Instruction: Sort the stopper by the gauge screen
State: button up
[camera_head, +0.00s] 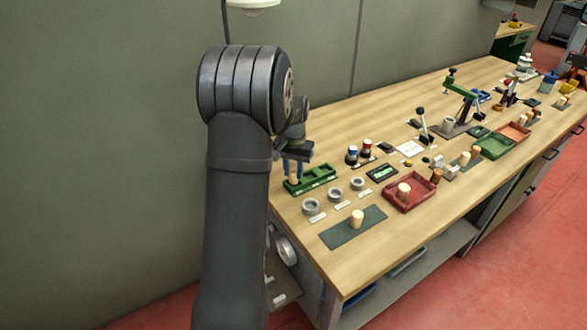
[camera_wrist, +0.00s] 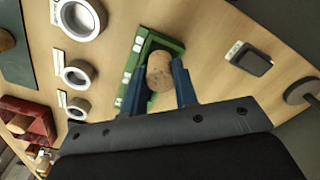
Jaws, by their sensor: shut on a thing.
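My gripper (camera_head: 294,170) is at the table's left end, with its blue fingers pointing down. In the wrist view my gripper (camera_wrist: 160,84) is shut on a tan cork stopper (camera_wrist: 159,72), one finger on each side. The held stopper shows partly in the head view (camera_head: 293,179). It is at the left end of a green gauge block (camera_head: 318,181), which also shows in the wrist view (camera_wrist: 125,103). I cannot tell whether the stopper rests in the block or is just above it. The gauge screen (camera_head: 382,173) is dark with green marks too small to read.
A red tray (camera_head: 425,199) holds a stopper. Green (camera_head: 493,148) and orange (camera_head: 514,133) trays stand farther right. Several grey rings (camera_head: 335,194) line the near side of the block. A dark mat (camera_head: 340,236) bears another stopper (camera_head: 357,218). Red and blue-topped jars (camera_head: 352,155) stand behind.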

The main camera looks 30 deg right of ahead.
jog(key=shift+f, duration=0.95)
dwell(0.9)
jog(key=o, duration=1.1)
notch_tip(320, 180, up, 17)
jog(key=shift+r, duration=0.2)
jog(key=shift+f, duration=0.15)
notch_tip(320, 180, down, 17)
jog(key=shift+f, duration=0.1)
dwell(0.5)
